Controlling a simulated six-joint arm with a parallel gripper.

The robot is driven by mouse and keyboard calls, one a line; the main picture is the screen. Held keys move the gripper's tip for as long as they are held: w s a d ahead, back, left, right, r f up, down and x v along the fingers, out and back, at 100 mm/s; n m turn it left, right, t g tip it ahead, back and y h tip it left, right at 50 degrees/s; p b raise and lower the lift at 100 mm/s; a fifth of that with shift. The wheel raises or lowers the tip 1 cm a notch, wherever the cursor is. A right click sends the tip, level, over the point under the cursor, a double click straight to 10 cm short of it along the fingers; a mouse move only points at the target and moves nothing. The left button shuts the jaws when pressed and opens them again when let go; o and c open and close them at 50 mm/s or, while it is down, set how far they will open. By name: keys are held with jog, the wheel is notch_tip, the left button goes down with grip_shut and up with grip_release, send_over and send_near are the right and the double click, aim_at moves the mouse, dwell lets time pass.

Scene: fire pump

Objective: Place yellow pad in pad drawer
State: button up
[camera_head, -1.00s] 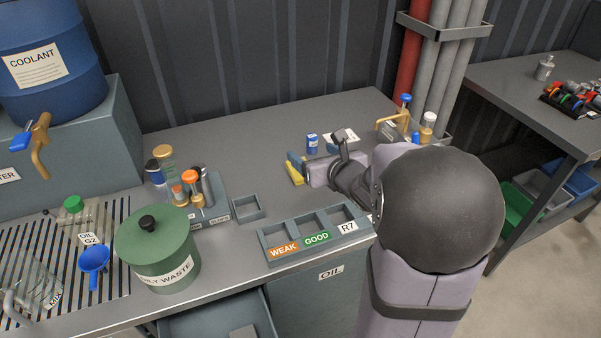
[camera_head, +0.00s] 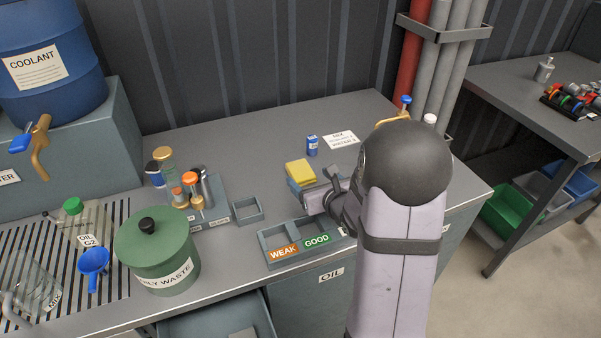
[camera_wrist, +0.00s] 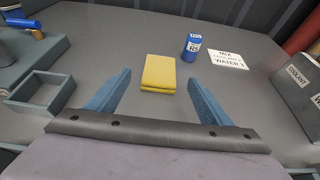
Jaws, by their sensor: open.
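The yellow pad (camera_head: 299,171) lies on the grey bench top, right of the small square tray. In the wrist view the yellow pad (camera_wrist: 158,72) is ahead, centred in the gap between my two blue fingers. My gripper (camera_head: 314,178) is open and empty, on the near side of the pad; it also shows in the wrist view (camera_wrist: 158,78). I cannot tell how high the fingers are above the bench. An open drawer (camera_head: 205,325) shows below the bench's front edge, cut off by the frame; no label on it can be read.
A small blue can (camera_head: 312,145) and a white sign (camera_head: 341,140) are behind the pad. The square tray (camera_head: 247,209) and the WEAK/GOOD rack (camera_head: 284,254) stand near my gripper.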

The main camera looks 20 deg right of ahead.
aim_at(301, 172)
jog(key=shift+x, duration=3.05)
jog(key=shift+c, duration=0.2)
jog(key=c, duration=1.2)
jog(key=shift+o, duration=0.2)
jog(key=shift+r, duration=0.15)
notch_tip(301, 172, up, 13)
jog(key=p, duration=0.8)
jog(key=shift+r, duration=0.1)
